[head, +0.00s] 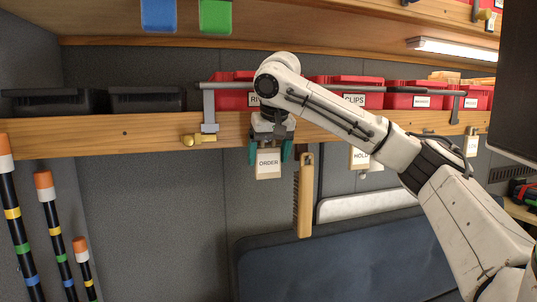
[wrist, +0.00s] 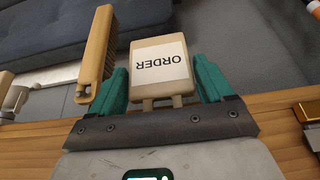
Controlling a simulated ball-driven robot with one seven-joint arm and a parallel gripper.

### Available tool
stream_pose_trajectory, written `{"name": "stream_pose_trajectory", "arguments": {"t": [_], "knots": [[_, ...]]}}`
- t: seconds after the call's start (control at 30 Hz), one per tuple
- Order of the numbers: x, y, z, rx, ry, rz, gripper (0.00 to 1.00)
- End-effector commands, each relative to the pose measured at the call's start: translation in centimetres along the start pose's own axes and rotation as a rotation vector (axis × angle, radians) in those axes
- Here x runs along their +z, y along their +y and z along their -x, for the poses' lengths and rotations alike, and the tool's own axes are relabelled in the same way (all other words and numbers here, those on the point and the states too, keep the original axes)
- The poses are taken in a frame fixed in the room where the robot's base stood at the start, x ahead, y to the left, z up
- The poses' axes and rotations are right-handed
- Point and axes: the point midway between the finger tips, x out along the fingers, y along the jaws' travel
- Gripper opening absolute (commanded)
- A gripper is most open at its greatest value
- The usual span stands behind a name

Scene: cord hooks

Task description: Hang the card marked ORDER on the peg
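The card marked ORDER (head: 268,163) is a tan block with a white label. It hangs roughly upright below the wooden shelf edge, and it shows upside down in the wrist view (wrist: 160,68). My gripper (head: 271,154) has teal fingers, one along each side of the card, and appears shut on it. In the wrist view, the fingers (wrist: 163,82) lie close to the card's edges. The card's top and anything directly behind it are hidden by my gripper. A brass peg (head: 199,140) on the shelf edge to the left is bare.
A wooden brush (head: 304,200) hangs just right of the card. A HOLD card (head: 360,157) hangs farther right. Red bins (head: 331,80) stand behind a grey rail (head: 232,85) above the shelf edge. Striped poles (head: 50,225) stand at left; the wall between is clear.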

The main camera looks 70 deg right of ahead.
Motion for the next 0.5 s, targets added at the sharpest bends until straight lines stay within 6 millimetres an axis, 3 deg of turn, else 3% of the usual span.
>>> {"name": "stream_pose_trajectory", "arguments": {"t": [0.2, 0.5], "knots": [[0.00, 0.00, 0.01, 0.000, 0.000, 0.000, 1.00], [0.00, -0.03, 0.40, 0.000, 0.001, 0.000, 1.00]]}}
